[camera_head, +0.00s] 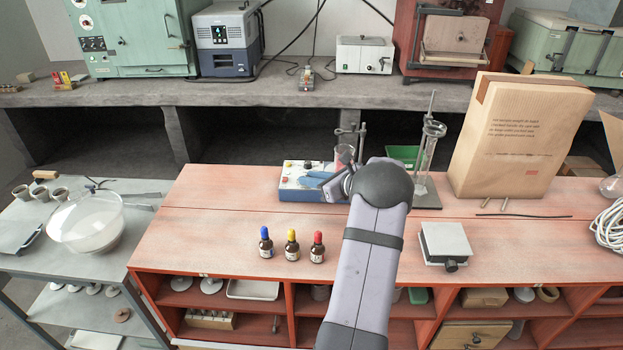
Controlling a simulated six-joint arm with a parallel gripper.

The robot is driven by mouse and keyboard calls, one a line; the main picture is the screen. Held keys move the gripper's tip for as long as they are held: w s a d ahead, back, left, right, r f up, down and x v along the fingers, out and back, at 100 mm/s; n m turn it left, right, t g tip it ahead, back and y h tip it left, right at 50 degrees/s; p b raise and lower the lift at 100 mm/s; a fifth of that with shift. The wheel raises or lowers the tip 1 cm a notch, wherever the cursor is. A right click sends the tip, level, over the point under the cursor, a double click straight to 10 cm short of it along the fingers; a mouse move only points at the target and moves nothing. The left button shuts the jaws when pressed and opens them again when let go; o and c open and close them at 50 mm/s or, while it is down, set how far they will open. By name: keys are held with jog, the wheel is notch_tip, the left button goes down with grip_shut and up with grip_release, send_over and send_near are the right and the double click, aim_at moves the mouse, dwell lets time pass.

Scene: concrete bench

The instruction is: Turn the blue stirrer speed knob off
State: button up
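The stirrer (301,195) is a low box with a pale top and blue sides, standing at the back of the red bench. Small coloured knobs show on its top, too small to tell apart well; a blue patch (314,181) that may be the blue knob lies close to my gripper. My gripper (330,186) is at the right part of the stirrer, low over its top. The arm comes from the front and partly hides the gripper and the stirrer's right end. I cannot tell whether the fingers are open or touch a knob.
A glass vessel (344,156) and a stand with a glass cylinder (424,160) are just behind and right of my gripper. Three dropper bottles with blue (265,243), yellow (291,246) and red (317,248) caps stand in front. A large box (515,140) is at right.

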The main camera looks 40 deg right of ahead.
grip_shut()
jog(key=shift+w+d+r+n+y, duration=0.1)
jog(key=shift+d+r+n+y, duration=0.05)
jog(key=shift+n+y, duration=0.25)
jog(key=shift+n+y+p, duration=0.3)
jog(key=shift+y, duration=0.1)
jog(key=o, duration=0.9)
grip_release()
jog(key=shift+b+v, duration=1.05)
jog(key=shift+v, duration=2.65)
